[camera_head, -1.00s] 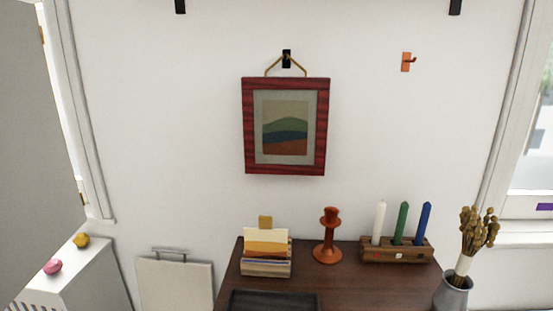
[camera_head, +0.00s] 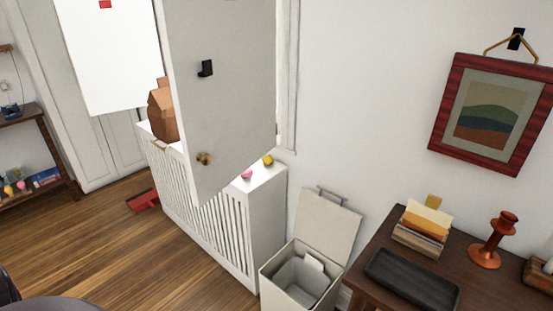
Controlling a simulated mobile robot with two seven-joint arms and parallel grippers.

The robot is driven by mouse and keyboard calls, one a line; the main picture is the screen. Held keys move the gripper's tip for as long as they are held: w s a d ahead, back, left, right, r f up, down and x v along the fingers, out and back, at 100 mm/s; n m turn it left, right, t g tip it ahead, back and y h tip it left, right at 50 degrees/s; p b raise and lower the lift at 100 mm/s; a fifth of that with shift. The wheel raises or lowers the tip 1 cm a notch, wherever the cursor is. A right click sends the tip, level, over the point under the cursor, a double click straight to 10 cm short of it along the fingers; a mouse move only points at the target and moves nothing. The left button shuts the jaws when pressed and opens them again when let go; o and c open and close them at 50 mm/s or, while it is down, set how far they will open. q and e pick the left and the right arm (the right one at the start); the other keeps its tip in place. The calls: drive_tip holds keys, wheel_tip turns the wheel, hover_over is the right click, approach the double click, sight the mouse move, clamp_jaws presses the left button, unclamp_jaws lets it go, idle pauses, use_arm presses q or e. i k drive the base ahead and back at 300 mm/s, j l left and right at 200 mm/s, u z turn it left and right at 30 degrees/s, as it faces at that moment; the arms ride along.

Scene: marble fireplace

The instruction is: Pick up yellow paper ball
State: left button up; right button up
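The yellow paper ball (camera_head: 268,160) sits on the right end of the white radiator cover (camera_head: 270,182), near the wall. A pink ball (camera_head: 247,175) lies on the same top, a little to its left and nearer to me. The two balls are apart. Neither of my grippers shows in the view.
A grey door panel (camera_head: 225,90) stands open in front of the radiator cover. An open bin (camera_head: 300,281) with its lid up stands right of the cover. A brown table (camera_head: 385,245) with a dark tray (camera_head: 412,279) is at the right. The wooden floor (camera_head: 130,245) at left is mostly clear.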

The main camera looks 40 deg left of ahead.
sight(268, 160)
drive_tip(key=j+u, duration=0.1)
drive_tip(key=j, duration=0.35)
drive_tip(key=i+j+u, duration=0.1)
drive_tip(key=j, duration=0.4)
drive_tip(key=i+j+u, duration=0.1)
drive_tip(key=j, duration=0.35)
drive_tip(key=i+j+u, duration=0.1)
drive_tip(key=j, duration=0.35)
drive_tip(key=i+j+u, duration=0.1)
drive_tip(key=j, duration=0.3)
drive_tip(key=i+j+u, duration=0.1)
drive_tip(key=j, duration=0.35)
drive_tip(key=i, duration=0.1)
